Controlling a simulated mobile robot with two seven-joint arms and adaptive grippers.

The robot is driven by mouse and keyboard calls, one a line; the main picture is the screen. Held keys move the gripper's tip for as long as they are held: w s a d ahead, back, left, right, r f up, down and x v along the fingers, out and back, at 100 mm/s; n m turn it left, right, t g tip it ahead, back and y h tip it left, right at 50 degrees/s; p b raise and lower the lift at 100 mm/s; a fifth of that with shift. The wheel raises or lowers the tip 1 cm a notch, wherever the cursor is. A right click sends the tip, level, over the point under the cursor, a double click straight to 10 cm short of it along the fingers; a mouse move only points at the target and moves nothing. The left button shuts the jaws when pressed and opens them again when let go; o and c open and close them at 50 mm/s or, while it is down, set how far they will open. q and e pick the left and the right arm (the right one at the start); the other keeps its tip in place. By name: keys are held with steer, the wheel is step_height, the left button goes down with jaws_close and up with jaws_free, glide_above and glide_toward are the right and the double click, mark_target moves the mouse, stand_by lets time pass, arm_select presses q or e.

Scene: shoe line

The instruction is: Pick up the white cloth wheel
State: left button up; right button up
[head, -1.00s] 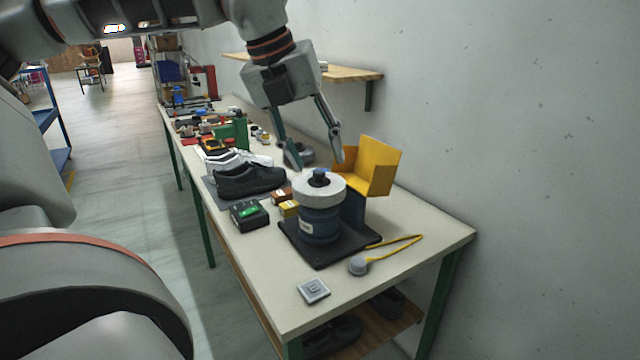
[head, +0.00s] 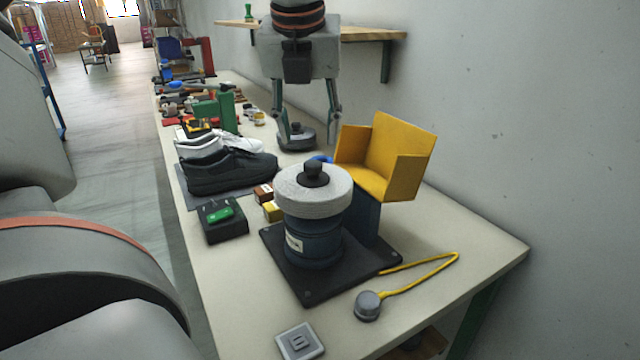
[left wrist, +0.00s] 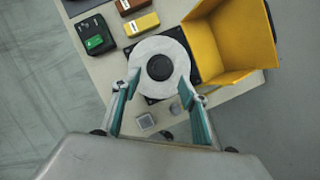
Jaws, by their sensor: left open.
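The white cloth wheel (head: 312,204) is a thick pale disc with a black knob on top. It lies flat on a dark blue round machine (head: 315,248) on a black base plate. In the left wrist view the wheel (left wrist: 143,47) shows face-on with a dark centre. My left gripper (head: 310,142) is open and empty, pointing down, and in the head view appears beyond the wheel. In the left wrist view my left gripper (left wrist: 159,80) has its fingertips overlapping the wheel's near edge, one on each side. My right gripper is not in view.
A yellow open guard (head: 385,160) stands right behind the wheel.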

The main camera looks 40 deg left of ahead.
mark_target(313, 164)
arm_select(q)
steer(key=x, duration=0.8)
steer(key=shift+s+d+f, duration=0.1)
steer(key=shift+d+f, duration=0.1)
steer(key=shift+d, duration=0.1)
steer(key=shift+r, duration=0.1)
jaws_close()
